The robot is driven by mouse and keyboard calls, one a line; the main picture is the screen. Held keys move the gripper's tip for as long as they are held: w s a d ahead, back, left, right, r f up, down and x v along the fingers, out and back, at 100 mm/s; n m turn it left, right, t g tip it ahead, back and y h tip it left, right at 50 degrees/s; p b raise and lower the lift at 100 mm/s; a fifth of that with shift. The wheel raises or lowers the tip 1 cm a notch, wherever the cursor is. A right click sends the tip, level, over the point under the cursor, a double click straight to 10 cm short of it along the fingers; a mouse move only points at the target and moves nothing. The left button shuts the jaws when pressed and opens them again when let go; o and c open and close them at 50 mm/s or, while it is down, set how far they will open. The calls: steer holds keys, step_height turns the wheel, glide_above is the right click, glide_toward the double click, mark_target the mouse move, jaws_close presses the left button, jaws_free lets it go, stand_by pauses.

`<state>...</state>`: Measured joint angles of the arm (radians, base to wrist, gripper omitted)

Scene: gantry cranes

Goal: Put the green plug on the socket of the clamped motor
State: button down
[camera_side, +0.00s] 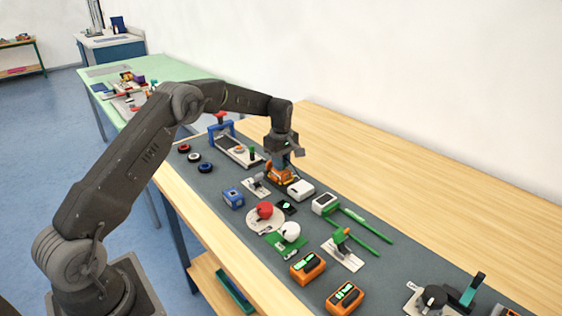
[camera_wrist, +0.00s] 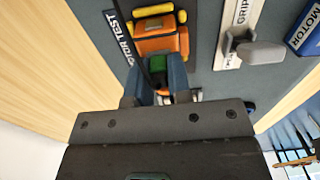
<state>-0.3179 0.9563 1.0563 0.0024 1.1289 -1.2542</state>
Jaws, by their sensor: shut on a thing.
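My gripper (camera_wrist: 160,88) points down with its blue fingers shut on the green plug (camera_wrist: 158,64), only partly visible between them. The plug is right up against an orange unit with yellow ends (camera_wrist: 157,40), beside a MOTOR TEST label; I cannot tell whether they touch. In the side view my gripper (camera_side: 286,160) is low over the orange unit (camera_side: 279,174) and hides the plug. A blue box lettered MOTOR (camera_wrist: 306,34) lies apart from them; it also shows in the side view (camera_side: 233,198). No socket can be made out.
A grey clamp on a white plate (camera_wrist: 255,50) stands near the gripper. A white box (camera_side: 301,189) is close on the right. A blue-framed fixture (camera_side: 222,131) stands behind. Two orange meters (camera_side: 307,267) are nearer the camera. Bare wooden tabletop (camera_side: 400,190) runs along the wall.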

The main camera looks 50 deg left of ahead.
steer(key=shift+f, duration=0.1)
steer(key=shift+c, duration=2.4)
jaws_free()
steer(key=shift+r, duration=3.55)
